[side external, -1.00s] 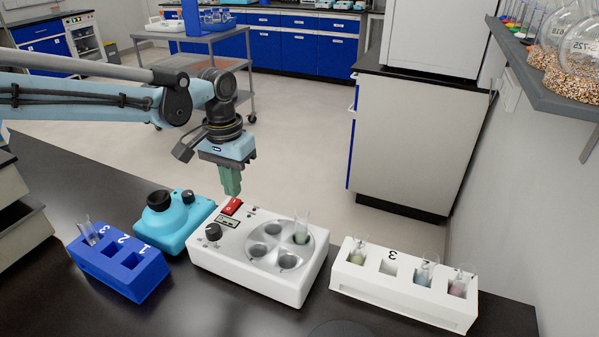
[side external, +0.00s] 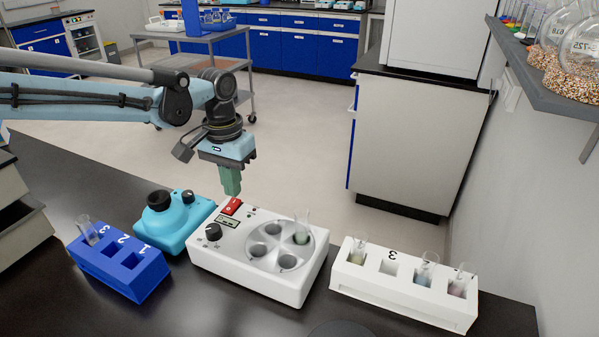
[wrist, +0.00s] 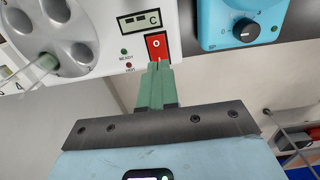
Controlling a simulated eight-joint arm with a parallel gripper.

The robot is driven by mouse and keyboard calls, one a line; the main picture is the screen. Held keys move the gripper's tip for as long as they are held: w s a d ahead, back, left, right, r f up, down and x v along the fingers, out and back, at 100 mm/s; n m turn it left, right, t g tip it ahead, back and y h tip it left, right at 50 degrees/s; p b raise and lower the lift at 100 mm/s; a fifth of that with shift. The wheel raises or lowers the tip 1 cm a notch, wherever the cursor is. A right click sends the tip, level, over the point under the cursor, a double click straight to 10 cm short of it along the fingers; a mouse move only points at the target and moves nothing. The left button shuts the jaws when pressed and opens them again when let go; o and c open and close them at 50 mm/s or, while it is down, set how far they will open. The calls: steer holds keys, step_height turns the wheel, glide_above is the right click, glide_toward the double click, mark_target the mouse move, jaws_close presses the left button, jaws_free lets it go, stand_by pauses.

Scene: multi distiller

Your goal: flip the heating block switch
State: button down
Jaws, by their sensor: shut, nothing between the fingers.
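The heating block (side external: 258,250) is a white box on the dark bench, with a round metal plate with wells and a black knob. Its red switch (side external: 232,206) is at the back left of its top; in the wrist view the switch (wrist: 156,46) shows an "O" mark. A tube (side external: 302,230) stands in one well. My gripper (side external: 233,192) is shut and empty, pointing down with its green fingertips right at the switch. In the wrist view the fingertips (wrist: 159,66) overlap the switch's near edge; I cannot tell whether they touch it.
A blue device with a black knob (side external: 175,222) stands left of the block. A blue rack (side external: 120,270) holding a tube is at far left. A white rack (side external: 400,290) with several tubes is at the right. Glass flasks (side external: 575,60) stand on a shelf at upper right.

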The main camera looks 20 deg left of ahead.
mark_target(233, 201)
steer(key=shift+f, duration=0.9)
stand_by(1.0)
steer(key=shift+r, duration=3.5)
steer(key=shift+a+r, duration=0.1)
steer(key=s+a+t, duration=0.3)
steer(key=s+a, duration=0.1)
steer(key=s, duration=0.4)
steer(key=s+a+t, duration=0.4)
steer(key=s+a, duration=0.1)
steer(key=s, duration=0.3)
steer(key=shift+a+f, duration=0.15)
steer(key=shift+f, duration=0.25)
